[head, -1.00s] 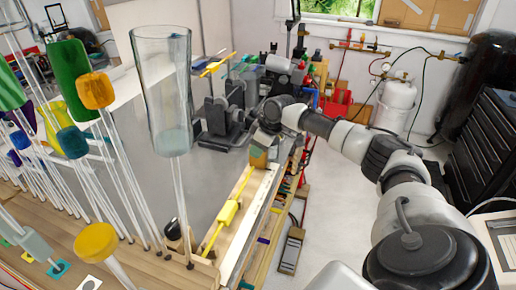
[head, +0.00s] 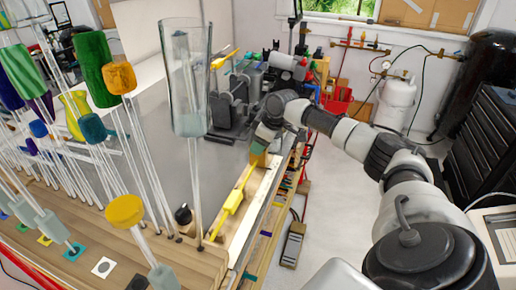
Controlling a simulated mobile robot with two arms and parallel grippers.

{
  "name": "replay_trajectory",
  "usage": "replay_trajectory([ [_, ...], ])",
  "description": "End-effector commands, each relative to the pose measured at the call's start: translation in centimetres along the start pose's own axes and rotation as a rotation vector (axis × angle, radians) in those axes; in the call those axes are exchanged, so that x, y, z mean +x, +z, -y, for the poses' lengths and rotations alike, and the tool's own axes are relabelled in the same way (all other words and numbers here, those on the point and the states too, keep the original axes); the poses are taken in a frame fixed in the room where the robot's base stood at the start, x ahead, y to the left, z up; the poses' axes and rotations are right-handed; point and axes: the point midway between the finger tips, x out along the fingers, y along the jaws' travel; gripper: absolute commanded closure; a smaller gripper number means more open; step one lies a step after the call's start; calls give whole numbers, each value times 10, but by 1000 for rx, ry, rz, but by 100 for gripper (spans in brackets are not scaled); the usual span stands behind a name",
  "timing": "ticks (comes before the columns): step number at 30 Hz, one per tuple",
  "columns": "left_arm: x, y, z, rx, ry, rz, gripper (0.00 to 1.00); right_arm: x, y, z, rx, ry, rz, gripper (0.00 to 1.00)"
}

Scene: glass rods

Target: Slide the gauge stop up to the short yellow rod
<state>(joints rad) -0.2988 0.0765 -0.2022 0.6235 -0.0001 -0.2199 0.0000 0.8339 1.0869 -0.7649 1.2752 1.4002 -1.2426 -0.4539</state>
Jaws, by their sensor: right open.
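A short yellow rod (head: 245,178) with a thicker yellow piece (head: 232,202) along it lies on the pale wooden strip at the right edge of the bench. A small tan block (head: 257,159), which looks like the gauge stop, sits at the far end of the rod. I cannot tell whether block and rod touch. My right gripper (head: 260,144) is open, close above or at the block. Its fingertips are small and partly hidden, so contact is unclear. My left gripper is not in view.
A tall clear glass vessel (head: 186,85) on a thin stem stands left of the rod. Several coloured glass pieces on rods crowd the left, including a yellow disc (head: 124,210). Grey machines (head: 230,108) stand behind.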

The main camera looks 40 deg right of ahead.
Motion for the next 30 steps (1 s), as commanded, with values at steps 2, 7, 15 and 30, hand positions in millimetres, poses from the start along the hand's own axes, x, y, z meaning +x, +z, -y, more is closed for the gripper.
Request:
replay_trajectory([
  [2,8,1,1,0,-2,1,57,-14,1,-1,-2,5,-2,57],
  [7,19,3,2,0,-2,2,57,-49,0,0,-2,3,-3,57],
  [15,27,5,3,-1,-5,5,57,-86,-1,2,0,0,-2,57],
  [30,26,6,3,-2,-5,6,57,-92,-1,2,-1,-1,0,57],
])
